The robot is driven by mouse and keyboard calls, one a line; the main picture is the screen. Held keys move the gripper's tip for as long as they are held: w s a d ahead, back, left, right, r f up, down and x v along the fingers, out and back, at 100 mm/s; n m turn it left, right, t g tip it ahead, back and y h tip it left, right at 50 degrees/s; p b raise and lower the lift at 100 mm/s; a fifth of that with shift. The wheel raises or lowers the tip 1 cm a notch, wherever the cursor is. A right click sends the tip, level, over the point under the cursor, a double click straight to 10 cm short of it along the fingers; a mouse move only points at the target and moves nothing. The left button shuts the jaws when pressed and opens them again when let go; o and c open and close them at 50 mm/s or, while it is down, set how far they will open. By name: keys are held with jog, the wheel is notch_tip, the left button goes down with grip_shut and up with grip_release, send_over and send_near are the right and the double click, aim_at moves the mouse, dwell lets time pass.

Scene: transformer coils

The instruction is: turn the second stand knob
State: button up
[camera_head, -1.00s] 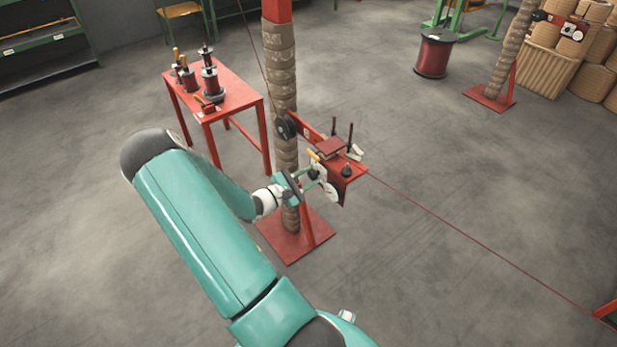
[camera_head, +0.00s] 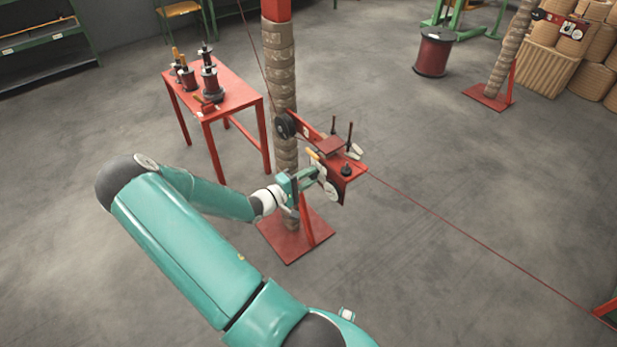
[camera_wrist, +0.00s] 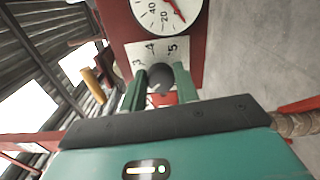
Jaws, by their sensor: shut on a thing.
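The stand (camera_head: 303,221) is a red post on a square base plate, with a red head bracket (camera_head: 345,182) at its top. In the wrist view a dark round knob (camera_wrist: 160,77) sits in front of a white scale plate (camera_wrist: 150,52) marked with numbers such as 4 and 5. My gripper (camera_wrist: 158,90) is shut on this knob, with one green finger at each side of it. A white dial (camera_wrist: 165,14) with a red needle is just above the scale. In the head view my gripper (camera_head: 311,178) reaches the head from the left and hides the knob.
A red table (camera_head: 228,85) with spools is at the left. A thin red wire (camera_head: 450,222) runs from the head across the floor area to the lower right. Another stand (camera_head: 511,82) is at the back right.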

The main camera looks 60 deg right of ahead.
jog(key=m, duration=1.2)
jog(key=shift+w+f+m, duration=0.1)
jog(key=shift+f+m, duration=0.05)
jog(key=shift+m, duration=0.25)
dwell(0.3)
jog(key=o, duration=0.9)
jog(key=v, duration=1.3)
jog(key=shift+w+a, duration=0.2)
jog(key=shift+a, duration=0.15)
jog(key=shift+a, duration=0.1)
